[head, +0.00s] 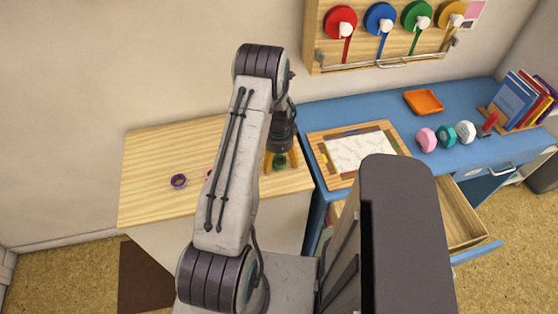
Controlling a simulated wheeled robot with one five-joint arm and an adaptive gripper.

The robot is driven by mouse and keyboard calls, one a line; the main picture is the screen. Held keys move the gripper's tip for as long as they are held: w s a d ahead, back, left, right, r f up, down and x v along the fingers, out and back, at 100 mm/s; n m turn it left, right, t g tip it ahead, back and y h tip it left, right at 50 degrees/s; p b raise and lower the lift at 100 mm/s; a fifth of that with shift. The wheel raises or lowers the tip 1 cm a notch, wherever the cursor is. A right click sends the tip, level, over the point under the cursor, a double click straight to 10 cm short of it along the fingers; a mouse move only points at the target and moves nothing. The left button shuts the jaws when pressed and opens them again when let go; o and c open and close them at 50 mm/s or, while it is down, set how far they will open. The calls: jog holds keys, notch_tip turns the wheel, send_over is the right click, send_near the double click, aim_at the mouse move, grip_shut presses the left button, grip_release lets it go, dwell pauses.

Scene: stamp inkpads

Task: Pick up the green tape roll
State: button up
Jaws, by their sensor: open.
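A small green roll (280,163) shows at the wooden tabletop on the left, directly below my gripper. My gripper (281,165) points down with its orange fingers spread, one on each side of the green roll. I cannot tell whether the fingers touch it. My arm and the gripper body hide part of the area around it.
On the same wooden table (150,150) lie a purple roll (179,181) and a pink one (208,174), partly behind my arm. An open drawer (460,215) juts out.

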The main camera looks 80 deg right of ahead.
jog(key=c, duration=1)
